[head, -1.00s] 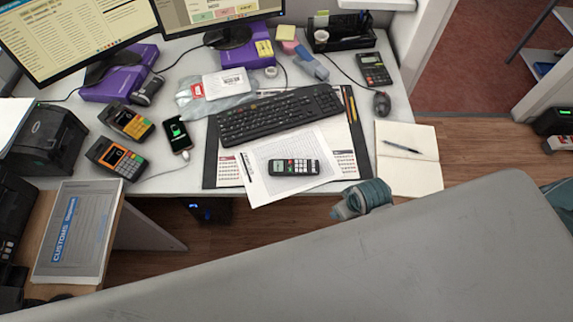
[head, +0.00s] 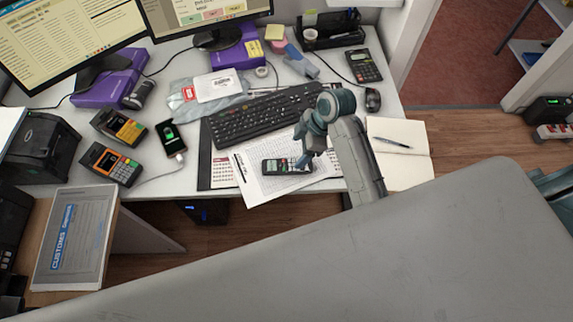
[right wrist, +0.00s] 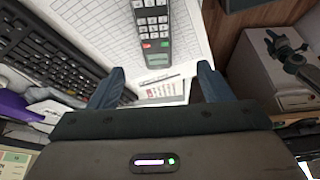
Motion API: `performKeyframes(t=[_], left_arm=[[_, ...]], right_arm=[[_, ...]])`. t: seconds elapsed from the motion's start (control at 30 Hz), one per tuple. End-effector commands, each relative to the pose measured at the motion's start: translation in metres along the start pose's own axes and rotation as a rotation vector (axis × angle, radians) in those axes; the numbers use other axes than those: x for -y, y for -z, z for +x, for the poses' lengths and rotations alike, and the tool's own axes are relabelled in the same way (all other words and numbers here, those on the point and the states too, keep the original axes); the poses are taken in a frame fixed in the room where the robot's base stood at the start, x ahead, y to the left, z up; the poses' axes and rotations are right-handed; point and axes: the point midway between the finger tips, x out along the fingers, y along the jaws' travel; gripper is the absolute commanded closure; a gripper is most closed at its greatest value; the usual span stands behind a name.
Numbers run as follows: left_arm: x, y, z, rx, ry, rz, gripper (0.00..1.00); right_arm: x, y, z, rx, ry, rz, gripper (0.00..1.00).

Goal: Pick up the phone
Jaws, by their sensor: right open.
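A black phone handset with pale keys and small green and red buttons (head: 276,167) lies flat on white printed sheets on the desk. My right gripper (head: 303,160) is at the right end of the handset, reaching over the desk front, and hides part of that end. In the right wrist view its two fingers are apart and empty, and the handset (right wrist: 154,32) lies beyond them, its screen end toward the gap between the fingertips. A smartphone with a green battery icon (head: 170,138) lies on a cable farther left. My left gripper is not in view.
The keyboard (head: 262,117) lies just behind the sheets. An open notebook with a pen (head: 402,165) and a mouse (head: 373,100) lie to the right. Two card terminals (head: 112,163) stand left. Monitors and a calculator (head: 364,66) are at the back.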

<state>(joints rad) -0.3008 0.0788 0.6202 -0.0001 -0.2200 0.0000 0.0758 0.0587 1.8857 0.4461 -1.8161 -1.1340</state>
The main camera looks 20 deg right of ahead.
Motion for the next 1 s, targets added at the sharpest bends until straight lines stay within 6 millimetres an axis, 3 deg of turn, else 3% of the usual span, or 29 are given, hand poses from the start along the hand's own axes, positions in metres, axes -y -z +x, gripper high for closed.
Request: performKeyframes(t=[0.3,0.57,0.83,1.0], left_arm=[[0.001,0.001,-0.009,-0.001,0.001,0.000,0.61],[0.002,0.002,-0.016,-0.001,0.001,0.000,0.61],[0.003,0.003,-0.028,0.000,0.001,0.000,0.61],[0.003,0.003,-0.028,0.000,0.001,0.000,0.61]], right_arm=[[0.000,0.003,0.044,-0.004,0.007,-0.009,0.27],[-0.003,0.004,0.062,-0.003,0.006,-0.009,0.27],[-0.007,0.006,0.098,-0.003,0.005,-0.007,0.27],[-0.008,0.006,0.106,-0.002,0.003,-0.009,0.27]])
